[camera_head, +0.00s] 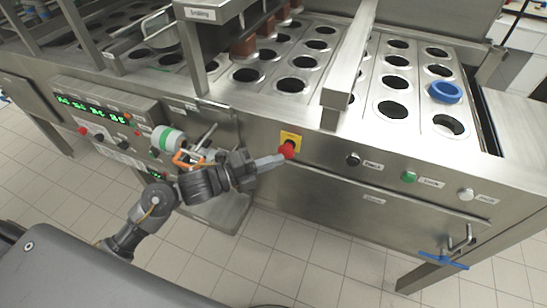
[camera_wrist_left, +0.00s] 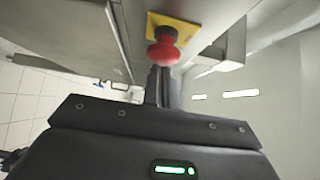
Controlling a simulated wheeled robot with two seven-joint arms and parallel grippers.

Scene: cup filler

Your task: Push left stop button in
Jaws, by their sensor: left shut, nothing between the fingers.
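The red stop button (camera_head: 288,150) sits on a yellow plate (camera_head: 291,138) on the front panel of the steel machine. My left gripper (camera_head: 280,157) is shut and empty, with its fingertips at the button's left side in the head view. In the left wrist view the red button (camera_wrist_left: 163,52) stands out from its yellow plate (camera_wrist_left: 172,28), just beyond the shut fingers (camera_wrist_left: 161,84). I cannot tell whether the fingertips touch the button. My right gripper is not in view.
A black knob (camera_head: 353,160), a green button (camera_head: 409,176) and a white button (camera_head: 465,194) sit further right on the panel. A control box (camera_head: 103,118) is at left. A blue ring (camera_head: 445,92) lies on the perforated top. A handle with blue parts (camera_head: 444,260) hangs at lower right.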

